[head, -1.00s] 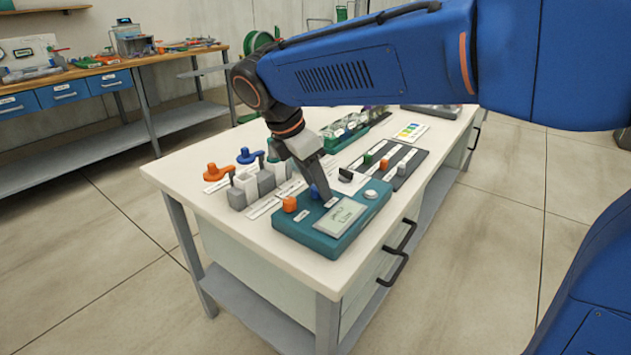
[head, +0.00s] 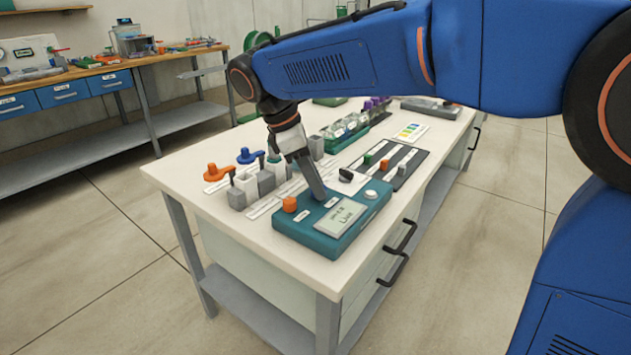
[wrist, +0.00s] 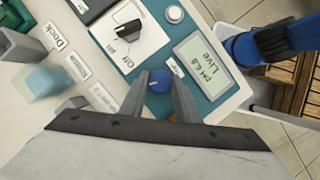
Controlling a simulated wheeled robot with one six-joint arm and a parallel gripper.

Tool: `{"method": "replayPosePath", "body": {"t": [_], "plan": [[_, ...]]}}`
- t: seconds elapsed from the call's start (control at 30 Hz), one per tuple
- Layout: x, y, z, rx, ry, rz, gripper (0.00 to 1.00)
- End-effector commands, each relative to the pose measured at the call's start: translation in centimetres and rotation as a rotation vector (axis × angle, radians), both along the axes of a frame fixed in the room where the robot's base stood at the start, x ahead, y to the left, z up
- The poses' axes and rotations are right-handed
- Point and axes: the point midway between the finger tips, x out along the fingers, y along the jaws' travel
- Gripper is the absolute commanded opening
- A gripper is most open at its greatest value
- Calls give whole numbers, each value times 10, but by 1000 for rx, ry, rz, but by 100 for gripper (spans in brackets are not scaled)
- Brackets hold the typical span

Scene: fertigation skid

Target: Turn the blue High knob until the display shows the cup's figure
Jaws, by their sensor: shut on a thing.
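The teal meter box (head: 296,232) sits at the near end of the white bench. Its display (head: 340,217) shows in the wrist view (wrist: 204,63) and reads "pH 6.8 Live". The blue High knob (wrist: 158,78) stands between the two fingers of my gripper (wrist: 160,88), which is shut on it. In the head view my gripper (head: 318,194) comes down over the box and hides the blue knob. An orange knob (head: 289,204) stands to its left on the same box. I cannot make out a cup with a readable figure.
A black knob (wrist: 126,27) marked "ON" and a round pale button (wrist: 174,14) lie near my gripper. Orange (head: 215,173) and blue (head: 247,156) valve handles stand to the left. A dark panel with small knobs (head: 384,165) lies behind the box.

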Motion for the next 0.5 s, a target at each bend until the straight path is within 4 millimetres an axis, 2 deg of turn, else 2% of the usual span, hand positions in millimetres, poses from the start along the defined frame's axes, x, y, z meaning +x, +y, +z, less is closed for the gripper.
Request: {"method": "replayPosePath", "body": {"t": [0.5], "plan": [[4,0,0,1,0,-447,6]]}}
